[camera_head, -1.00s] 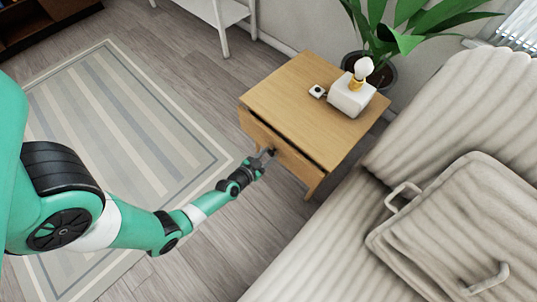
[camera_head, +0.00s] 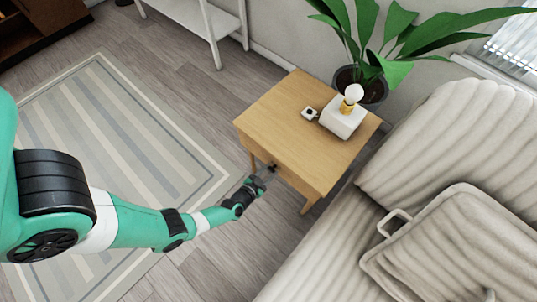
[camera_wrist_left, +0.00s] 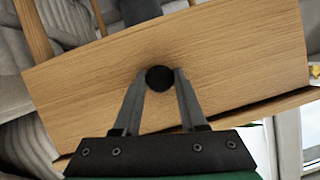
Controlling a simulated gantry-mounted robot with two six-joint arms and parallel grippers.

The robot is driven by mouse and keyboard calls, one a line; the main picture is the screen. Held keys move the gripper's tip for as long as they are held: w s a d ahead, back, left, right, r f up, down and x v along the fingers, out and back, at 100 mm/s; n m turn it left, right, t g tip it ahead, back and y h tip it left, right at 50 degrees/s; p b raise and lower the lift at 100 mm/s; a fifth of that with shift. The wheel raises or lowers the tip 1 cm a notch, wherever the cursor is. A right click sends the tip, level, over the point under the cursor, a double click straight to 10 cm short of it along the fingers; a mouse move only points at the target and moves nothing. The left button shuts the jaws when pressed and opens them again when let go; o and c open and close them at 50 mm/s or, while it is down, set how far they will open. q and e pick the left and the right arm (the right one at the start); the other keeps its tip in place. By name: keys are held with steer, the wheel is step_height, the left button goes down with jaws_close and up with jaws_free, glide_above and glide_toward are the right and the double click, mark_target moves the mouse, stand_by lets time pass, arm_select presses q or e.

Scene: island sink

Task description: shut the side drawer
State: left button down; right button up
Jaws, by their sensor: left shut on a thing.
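The wooden side table (camera_head: 275,112) stands beside the sofa. Its side drawer (camera_head: 290,179) faces my left arm, and the drawer front looks close to flush under the tabletop, with no wide gap visible. The drawer front fills much of the left wrist view (camera_wrist_left: 90,92), with a round black knob (camera_wrist_left: 160,79) in its middle. My left gripper (camera_head: 267,170) is at the drawer front. In the left wrist view its two fingers (camera_wrist_left: 162,95) are shut on the knob, one on each side. My right gripper is not in view.
A potted plant (camera_head: 362,85) is behind the table. The ribbed sofa (camera_head: 330,250) borders it on the right. A striped rug (camera_head: 110,130) and open floor lie to the left.

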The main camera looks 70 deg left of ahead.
arm_select(q)
steer(key=shift+c, duration=2.3)
jaws_free()
steer(key=shift+w, duration=0.1)
steer(key=shift+s+d+r+p, duration=0.15)
steer(key=shift+s+r+p, duration=0.1)
steer(key=shift+p, duration=0.1)
steer(key=p+v, duration=0.6)
steer(key=v, duration=0.5)
steer(key=shift+p, duration=0.3)
steer(key=shift+s+f, duration=0.1)
steer(key=shift+f, duration=0.05)
